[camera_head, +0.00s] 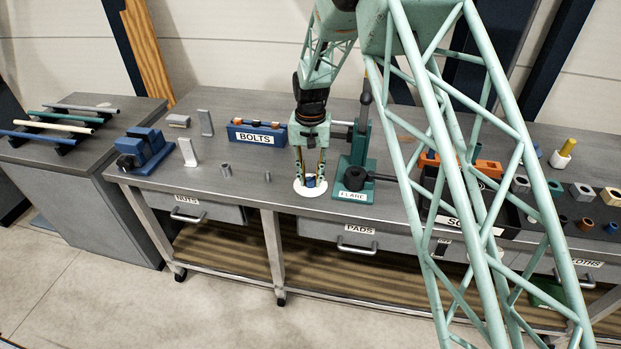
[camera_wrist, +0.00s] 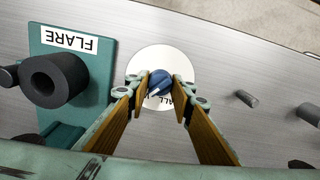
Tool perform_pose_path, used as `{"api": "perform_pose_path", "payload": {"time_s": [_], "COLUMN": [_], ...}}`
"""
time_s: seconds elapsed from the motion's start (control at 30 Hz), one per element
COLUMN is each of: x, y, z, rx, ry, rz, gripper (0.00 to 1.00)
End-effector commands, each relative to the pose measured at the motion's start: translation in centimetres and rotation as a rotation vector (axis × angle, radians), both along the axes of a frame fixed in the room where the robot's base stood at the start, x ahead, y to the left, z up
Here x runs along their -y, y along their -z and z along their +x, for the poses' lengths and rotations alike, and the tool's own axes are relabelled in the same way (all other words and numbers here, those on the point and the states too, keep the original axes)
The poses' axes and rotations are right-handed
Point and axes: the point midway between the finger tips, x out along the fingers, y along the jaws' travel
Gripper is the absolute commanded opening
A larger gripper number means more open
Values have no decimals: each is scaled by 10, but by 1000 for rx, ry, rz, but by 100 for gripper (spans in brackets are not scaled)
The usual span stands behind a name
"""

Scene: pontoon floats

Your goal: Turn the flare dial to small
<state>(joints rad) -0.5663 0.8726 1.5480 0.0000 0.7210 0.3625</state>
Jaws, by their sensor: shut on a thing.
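The flare dial is a blue knob (camera_head: 310,183) on a round white plate (camera_head: 301,190) on the bench, just left of the green flare tool (camera_head: 352,172). In the wrist view the blue knob (camera_wrist: 161,79) has a white pointer mark slanting toward the lower left of the picture. Dark letters reading "ALL" show on the white plate (camera_wrist: 143,62); the rest of the lettering is hidden by the knob and fingers. My gripper (camera_wrist: 161,92) points down over the plate, its fingertips on either side of the knob, shut on it.
The flare tool stands close beside my gripper, with its dark cylinder (camera_wrist: 55,80) and handle. Short grey pegs (camera_head: 267,177) and a blue bolts rack (camera_head: 257,134) are to the left. An orange rack (camera_head: 487,168) and several small parts lie right.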

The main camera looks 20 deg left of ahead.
Motion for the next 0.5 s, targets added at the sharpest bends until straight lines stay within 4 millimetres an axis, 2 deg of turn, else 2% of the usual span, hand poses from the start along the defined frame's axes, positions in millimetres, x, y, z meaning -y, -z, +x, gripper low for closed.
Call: {"api": "perform_pose_path", "payload": {"time_s": [0.5], "x": [0], "y": [0], "z": [0], "rx": [0], "ry": [-353], "rz": [0], "gripper": [11]}}
